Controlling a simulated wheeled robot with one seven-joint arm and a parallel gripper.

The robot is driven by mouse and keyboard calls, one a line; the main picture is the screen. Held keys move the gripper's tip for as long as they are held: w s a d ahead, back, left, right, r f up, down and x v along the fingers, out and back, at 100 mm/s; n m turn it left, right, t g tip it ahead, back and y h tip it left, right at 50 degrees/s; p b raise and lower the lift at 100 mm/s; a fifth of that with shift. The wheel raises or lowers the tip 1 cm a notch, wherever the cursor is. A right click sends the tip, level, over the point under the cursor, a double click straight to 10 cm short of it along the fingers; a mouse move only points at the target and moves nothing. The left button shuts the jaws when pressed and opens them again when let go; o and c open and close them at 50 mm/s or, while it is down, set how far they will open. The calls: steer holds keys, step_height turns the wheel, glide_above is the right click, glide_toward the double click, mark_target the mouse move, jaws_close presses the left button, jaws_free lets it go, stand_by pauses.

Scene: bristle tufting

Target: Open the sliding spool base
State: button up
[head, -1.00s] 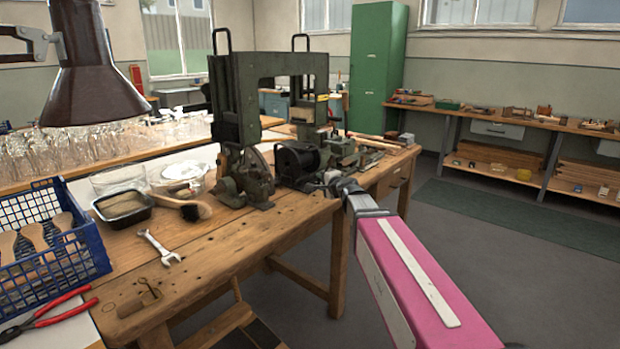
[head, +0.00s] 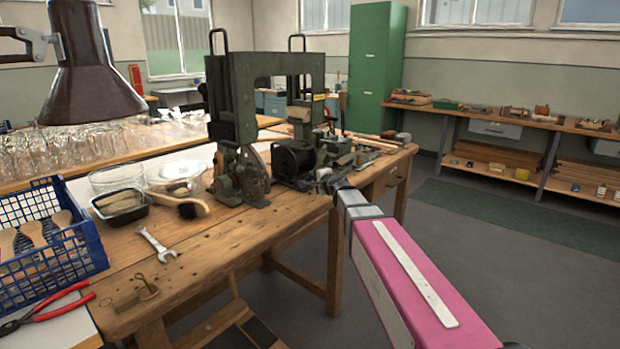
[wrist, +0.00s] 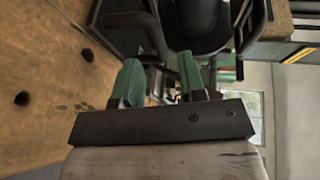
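A dark green tufting machine (head: 232,110) stands on the wooden workbench. A black spool (head: 293,160) sits low at its front right, on a dark base whose sliding part I cannot make out clearly. My gripper (head: 328,178) is at the bench's right side, close to the spool, and small in the head view. In the wrist view my gripper (wrist: 160,80) shows two green fingers standing apart with a gap between them. A black rounded part (wrist: 200,22), likely the spool, is ahead of the fingers, with dark frame parts beside it. I cannot tell whether a finger touches anything.
The workbench (head: 205,255) also holds a wrench (head: 158,243), a brush (head: 190,208), a black tray (head: 122,207) and a blue crate (head: 50,245). Red pliers (head: 45,308) lie at the left. The floor right of my arm is open, up to a shelf (head: 500,120).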

mark_target(311, 176)
steer(key=x, duration=0.5)
jaws_close()
steer(key=shift+s+d, duration=0.8)
steer(key=shift+d, duration=0.15)
jaws_free()
steer(key=shift+w, duration=0.1)
